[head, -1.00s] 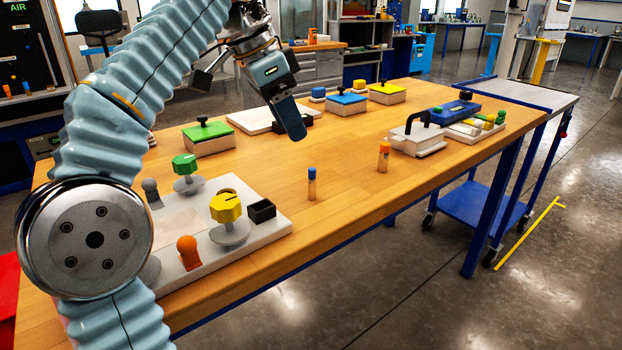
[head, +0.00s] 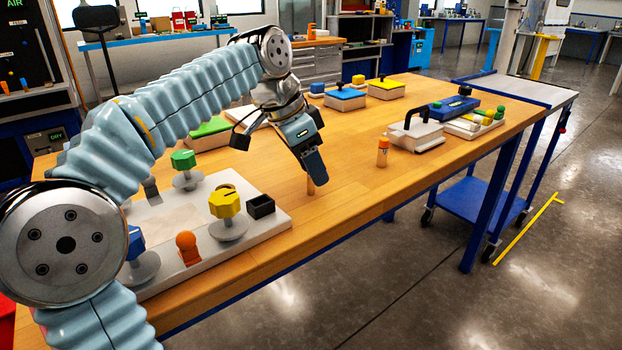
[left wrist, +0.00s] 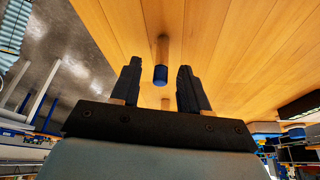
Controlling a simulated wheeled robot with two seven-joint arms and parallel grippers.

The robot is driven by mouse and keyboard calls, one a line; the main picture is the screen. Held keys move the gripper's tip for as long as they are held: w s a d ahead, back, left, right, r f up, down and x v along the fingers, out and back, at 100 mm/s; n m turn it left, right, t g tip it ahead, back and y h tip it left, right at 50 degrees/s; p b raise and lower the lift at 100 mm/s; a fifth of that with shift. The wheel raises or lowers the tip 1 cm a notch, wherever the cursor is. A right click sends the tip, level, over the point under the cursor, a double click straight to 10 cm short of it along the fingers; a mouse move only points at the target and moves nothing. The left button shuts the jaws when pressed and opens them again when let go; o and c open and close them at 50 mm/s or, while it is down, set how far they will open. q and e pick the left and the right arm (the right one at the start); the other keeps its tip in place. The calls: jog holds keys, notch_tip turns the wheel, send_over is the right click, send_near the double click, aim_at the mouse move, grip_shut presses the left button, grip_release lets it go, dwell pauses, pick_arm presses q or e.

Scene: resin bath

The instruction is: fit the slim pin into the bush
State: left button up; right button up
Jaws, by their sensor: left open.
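The slim wooden pin (head: 311,188) stands upright on the table; in the head view its blue top is hidden by my left gripper (head: 311,165). In the left wrist view the pin's blue end (left wrist: 160,75) shows between the two open fingers of my left gripper (left wrist: 158,84), with a gap on each side. The gripper is above the pin and holds nothing. A thicker pin with an orange top (head: 383,152) stands to the right. I cannot tell which thing is the bush. My right gripper is out of view.
A pale board (head: 190,262) at front left carries green (head: 183,160), yellow (head: 224,203) and orange (head: 187,246) knobs and a black open box (head: 261,206). Lidded boxes stand at the back, and a block with a black handle (head: 416,137) at right.

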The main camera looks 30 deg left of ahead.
pick_arm(q)
grip_shut()
jog(key=shift+r, duration=0.1)
